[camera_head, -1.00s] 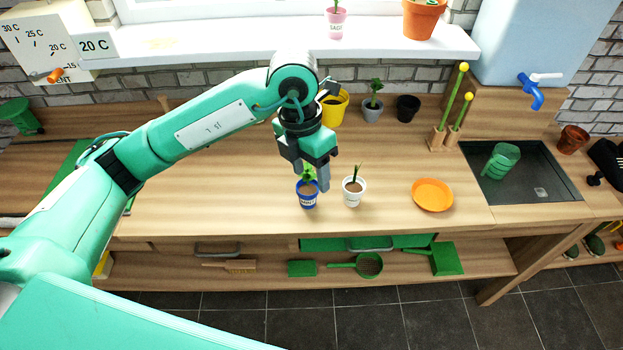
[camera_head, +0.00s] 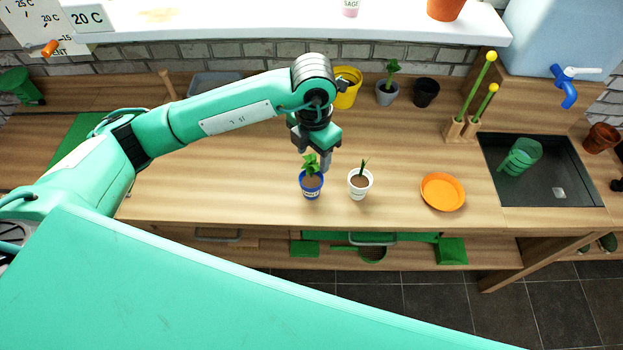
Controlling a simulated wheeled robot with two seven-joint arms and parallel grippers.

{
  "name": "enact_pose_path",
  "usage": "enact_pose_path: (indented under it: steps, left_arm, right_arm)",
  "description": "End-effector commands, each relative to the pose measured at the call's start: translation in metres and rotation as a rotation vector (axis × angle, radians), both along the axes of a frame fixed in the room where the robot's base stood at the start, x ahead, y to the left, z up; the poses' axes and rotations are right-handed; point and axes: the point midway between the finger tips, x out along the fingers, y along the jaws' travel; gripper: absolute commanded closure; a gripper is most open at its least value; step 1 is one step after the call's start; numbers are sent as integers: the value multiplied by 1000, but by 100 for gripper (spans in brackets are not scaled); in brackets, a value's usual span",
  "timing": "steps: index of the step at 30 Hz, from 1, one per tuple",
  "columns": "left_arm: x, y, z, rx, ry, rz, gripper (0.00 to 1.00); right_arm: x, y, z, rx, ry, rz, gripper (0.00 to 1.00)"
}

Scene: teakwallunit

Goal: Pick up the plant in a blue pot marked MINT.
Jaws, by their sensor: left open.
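A blue pot (camera_head: 312,188) with brown soil and a leafy green plant stands upright on the wooden bench. It has a white label that is too small to read surely. My left gripper (camera_head: 314,158) points down just behind and above this plant, its jaws open. One finger shows just right of the leaves, and the other is partly hidden by the gripper body. I see nothing held in it. I cannot tell whether the fingers touch the leaves. My right gripper is not in view.
A white pot (camera_head: 360,186) with a small plant stands close to the right of the blue pot. Yellow (camera_head: 346,93), grey (camera_head: 387,97) and black pots (camera_head: 426,93) stand behind. The bench left of the blue pot is clear.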

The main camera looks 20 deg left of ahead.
Motion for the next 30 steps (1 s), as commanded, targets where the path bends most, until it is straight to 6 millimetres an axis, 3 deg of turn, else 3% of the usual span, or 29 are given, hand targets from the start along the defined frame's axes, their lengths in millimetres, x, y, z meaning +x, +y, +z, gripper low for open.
enact_pose_path:
  steps: [6,13,21,30]
  left_arm:
    - [0,7,-18,3,4,3,45]
    - [0,8,-48,0,2,0,45]
    - [1,8,-53,0,0,-1,45]
    - [1,8,-53,0,0,0,100]
  right_arm:
    - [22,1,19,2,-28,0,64]
    - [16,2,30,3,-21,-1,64]
    - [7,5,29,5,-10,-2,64]
    - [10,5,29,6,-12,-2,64]
